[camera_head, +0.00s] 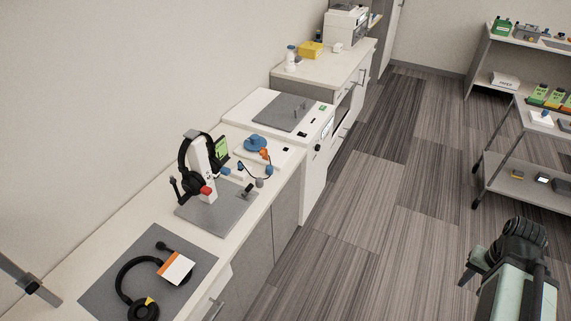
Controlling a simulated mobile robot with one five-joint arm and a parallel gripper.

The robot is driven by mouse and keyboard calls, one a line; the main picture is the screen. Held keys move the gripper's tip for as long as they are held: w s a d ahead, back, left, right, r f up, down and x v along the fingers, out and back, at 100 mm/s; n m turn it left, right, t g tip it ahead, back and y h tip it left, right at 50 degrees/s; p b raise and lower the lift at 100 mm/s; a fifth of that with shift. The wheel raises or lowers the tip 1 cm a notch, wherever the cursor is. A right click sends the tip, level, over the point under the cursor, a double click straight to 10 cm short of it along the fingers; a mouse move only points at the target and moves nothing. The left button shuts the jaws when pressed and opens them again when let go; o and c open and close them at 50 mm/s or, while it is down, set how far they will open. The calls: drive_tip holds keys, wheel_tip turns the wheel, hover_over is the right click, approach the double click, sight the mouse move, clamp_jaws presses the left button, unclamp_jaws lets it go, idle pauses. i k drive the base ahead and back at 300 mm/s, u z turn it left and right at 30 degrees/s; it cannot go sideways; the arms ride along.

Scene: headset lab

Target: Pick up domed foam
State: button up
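No piece can be named for certain as the domed foam at this size. A blue rounded piece (255,143) sits on a white plate (282,156) on the counter, left of centre; it is the most dome-like thing I see. My gripper (474,266) is at the lower right, over the floor and far from the counter. Its fingers are small and partly hidden by my arm, so I cannot tell whether they are open or shut.
A headset (184,166) hangs on a white stand beside the blue piece. Another headset (122,283) lies on a grey mat (205,246) in front. A wheeled cart (513,180) stands at right. The striped floor (375,220) between is clear.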

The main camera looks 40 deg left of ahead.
sight(259, 181)
drive_tip(key=u, duration=0.05)
drive_tip(key=i, duration=3.2)
drive_tip(key=u, duration=5.05)
drive_tip(key=i, duration=1.5)
drive_tip(key=z, duration=0.05)
